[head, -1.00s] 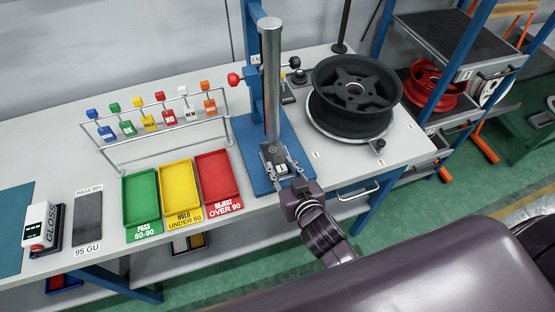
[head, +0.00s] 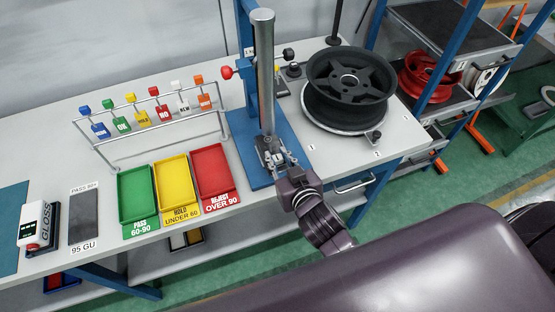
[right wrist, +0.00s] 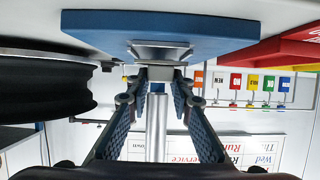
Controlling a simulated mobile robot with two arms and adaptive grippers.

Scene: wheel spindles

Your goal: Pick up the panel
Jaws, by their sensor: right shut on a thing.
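The panel (right wrist: 160,52) is a small grey plate at the blue base plate of the stand, seen in the right wrist view. In the head view it is mostly hidden by my right gripper (head: 274,160), which is at the foot of the metal column. In the right wrist view my right gripper (right wrist: 160,76) has its two fingertips on either side of the panel's near end, shut on it. I cannot tell whether the panel is clear of the base plate. My left gripper is not in view.
The stand's blue base plate (head: 242,146) and upright metal column (head: 266,80) are close to the gripper. Green (head: 138,195), yellow (head: 175,185) and red (head: 212,172) trays lie left. A black wheel (head: 347,85) stands right. A gloss meter (head: 40,228) is far left.

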